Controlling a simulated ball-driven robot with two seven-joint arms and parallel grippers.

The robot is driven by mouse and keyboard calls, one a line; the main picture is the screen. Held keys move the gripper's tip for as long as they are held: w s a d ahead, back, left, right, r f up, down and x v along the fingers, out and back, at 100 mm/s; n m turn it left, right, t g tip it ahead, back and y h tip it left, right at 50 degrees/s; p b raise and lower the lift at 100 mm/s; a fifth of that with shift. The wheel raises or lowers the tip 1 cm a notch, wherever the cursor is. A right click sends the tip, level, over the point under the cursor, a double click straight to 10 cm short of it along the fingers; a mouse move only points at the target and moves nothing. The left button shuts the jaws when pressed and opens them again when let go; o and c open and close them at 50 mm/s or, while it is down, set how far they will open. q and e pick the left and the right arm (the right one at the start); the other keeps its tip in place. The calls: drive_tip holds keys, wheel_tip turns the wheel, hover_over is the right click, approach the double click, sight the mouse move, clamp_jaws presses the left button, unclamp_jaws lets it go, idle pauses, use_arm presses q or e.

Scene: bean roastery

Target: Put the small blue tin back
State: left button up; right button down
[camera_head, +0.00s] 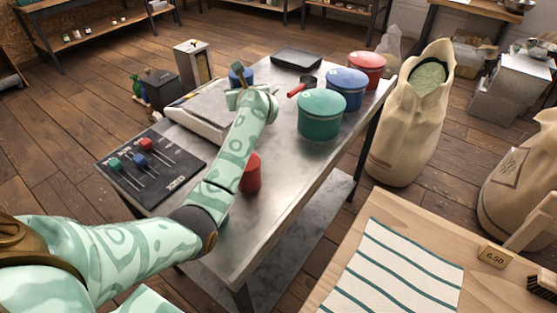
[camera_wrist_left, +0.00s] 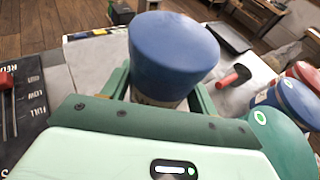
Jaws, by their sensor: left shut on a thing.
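The small blue tin (camera_head: 240,75) is at the far side of the metal table (camera_head: 290,185), partly hidden behind my left gripper (camera_head: 238,91). In the left wrist view the tin's blue lid (camera_wrist_left: 172,52) stands up large between the two green fingers, and my left gripper (camera_wrist_left: 158,97) is shut on its pale body. Whether the tin touches the surface below cannot be told. A small red tin (camera_head: 251,173) stands nearer on the table, partly behind my forearm. A small green tin (camera_head: 222,221) is mostly hidden behind the arm. My right gripper is not in view.
Large green (camera_head: 320,116), blue (camera_head: 346,90) and red (camera_head: 367,68) tins stand at the right. A red-handled scoop (camera_head: 301,86) and black tray (camera_head: 297,58) lie nearby. A scale (camera_head: 194,121) and slider board (camera_head: 150,168) occupy the left. The middle of the table is clear.

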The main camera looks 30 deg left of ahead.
use_arm(q)
drive_tip(key=shift+w+d+f, duration=0.1)
drive_tip(key=shift+w+d, duration=0.1)
drive_tip(key=shift+w, duration=0.25)
drive_tip(key=s+d+f, duration=0.3)
drive_tip(key=d+f, duration=0.1)
drive_tip(key=d, duration=0.4)
drive_tip(key=b, duration=0.2)
hover_over(278, 158)
drive_tip(key=f, duration=0.5)
drive_tip(key=shift+w+a+f, duration=0.1)
drive_tip(key=shift+w+a, duration=0.05)
drive_tip(key=shift+a, duration=0.1)
drive_tip(key=f, duration=0.2)
drive_tip(key=shift+d+f, duration=0.25)
drive_tip(key=shift+f, duration=0.55)
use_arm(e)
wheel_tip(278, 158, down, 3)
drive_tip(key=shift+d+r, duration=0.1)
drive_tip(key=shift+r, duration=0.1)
use_arm(q)
drive_tip(key=shift+r, duration=0.1)
drive_tip(key=shift+b, duration=0.3)
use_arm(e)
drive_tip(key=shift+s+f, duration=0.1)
